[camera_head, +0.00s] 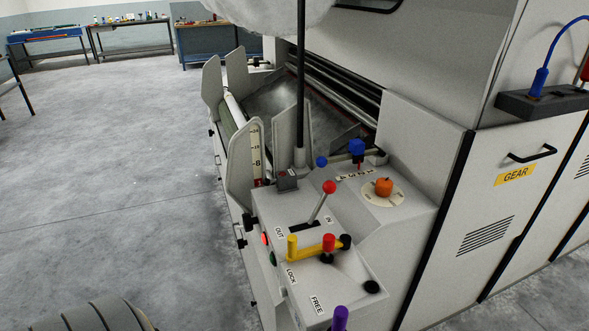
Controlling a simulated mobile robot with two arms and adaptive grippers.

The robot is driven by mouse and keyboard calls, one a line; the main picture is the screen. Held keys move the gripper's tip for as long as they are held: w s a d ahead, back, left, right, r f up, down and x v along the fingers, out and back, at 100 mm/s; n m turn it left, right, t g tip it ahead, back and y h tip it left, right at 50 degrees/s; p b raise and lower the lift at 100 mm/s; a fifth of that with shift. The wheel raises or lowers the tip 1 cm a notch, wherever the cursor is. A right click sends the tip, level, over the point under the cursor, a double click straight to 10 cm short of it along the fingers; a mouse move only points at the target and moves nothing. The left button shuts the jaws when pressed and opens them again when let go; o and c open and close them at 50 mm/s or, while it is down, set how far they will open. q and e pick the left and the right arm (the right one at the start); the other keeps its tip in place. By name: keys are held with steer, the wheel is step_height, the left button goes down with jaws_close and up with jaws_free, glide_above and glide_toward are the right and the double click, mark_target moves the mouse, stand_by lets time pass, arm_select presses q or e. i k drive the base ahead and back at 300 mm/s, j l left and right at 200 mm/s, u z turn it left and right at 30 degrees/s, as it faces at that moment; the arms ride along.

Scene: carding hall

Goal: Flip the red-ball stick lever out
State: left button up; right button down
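The red-ball stick lever (318,208) rises from a dark slot (303,229) on top of the pale control box (346,238). Its metal stick tilts up and to the right, toward the IN side, with the red ball at its top end. The IN label (329,220) is at the slot's right end and the OUT label (279,233) at its left end. Neither of my grippers shows, and nothing touches the lever.
A yellow handle (309,248) with a red knob (328,243) stands just in front of the slot. An orange knob (384,187), blue-ended lever (356,147) and purple knob (340,318) are also nearby. A black post (301,80) rises behind. Open floor (120,170) lies left.

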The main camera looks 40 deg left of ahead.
mark_target(329, 187)
steer(key=i+l+u, duration=0.2)
steer(key=l+u, duration=0.25)
steer(key=i+l+u, duration=0.2)
steer(key=u, duration=0.25)
steer(key=l+u, duration=0.95)
steer(key=l, duration=0.15)
